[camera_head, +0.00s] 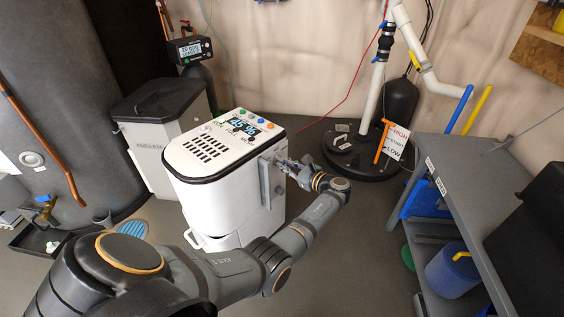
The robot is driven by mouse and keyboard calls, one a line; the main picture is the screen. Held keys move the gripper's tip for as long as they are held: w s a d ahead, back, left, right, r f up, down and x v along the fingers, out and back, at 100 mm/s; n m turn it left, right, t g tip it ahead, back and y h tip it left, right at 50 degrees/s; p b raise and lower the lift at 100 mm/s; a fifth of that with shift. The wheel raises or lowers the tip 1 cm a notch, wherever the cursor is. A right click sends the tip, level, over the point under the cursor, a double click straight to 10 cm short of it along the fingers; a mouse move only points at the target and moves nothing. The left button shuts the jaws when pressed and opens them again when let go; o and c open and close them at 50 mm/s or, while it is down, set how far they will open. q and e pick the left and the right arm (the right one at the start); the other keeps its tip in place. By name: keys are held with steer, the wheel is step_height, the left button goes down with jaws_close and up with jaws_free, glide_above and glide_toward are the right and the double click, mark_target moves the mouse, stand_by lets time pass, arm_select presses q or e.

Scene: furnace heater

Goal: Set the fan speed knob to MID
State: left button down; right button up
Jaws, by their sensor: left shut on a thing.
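A white unit (190,177) with a black top rim, a vent grille and a lit display (243,124) reading about 45% stands in the middle. A grey panel (265,182) is on its right side. My left gripper (284,163) reaches back to this side from the right and is shut on a small knob at the panel's upper part. The fingers mostly hide the knob, and I cannot read its setting or labels. My right gripper is not in view.
A grey bin (160,134) and a large dark tank (60,110) stand at the left. A grey workbench (465,170) is at the right. A black round pit cover (358,152) with pipes and a HIGH/LOW sign (395,141) is behind. Floor between unit and bench is clear.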

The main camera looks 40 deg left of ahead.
arm_select(q)
steer(key=shift+s, duration=0.1)
steer(key=shift+m+g+p, duration=0.3)
steer(key=shift+m+p, duration=0.7)
steer(key=shift+m, duration=0.2)
steer(key=c, duration=1.7)
jaws_free()
steer(key=shift+f, duration=0.1)
steer(key=o, duration=0.5)
steer(key=d, duration=0.7)
steer(key=shift+s, duration=0.2)
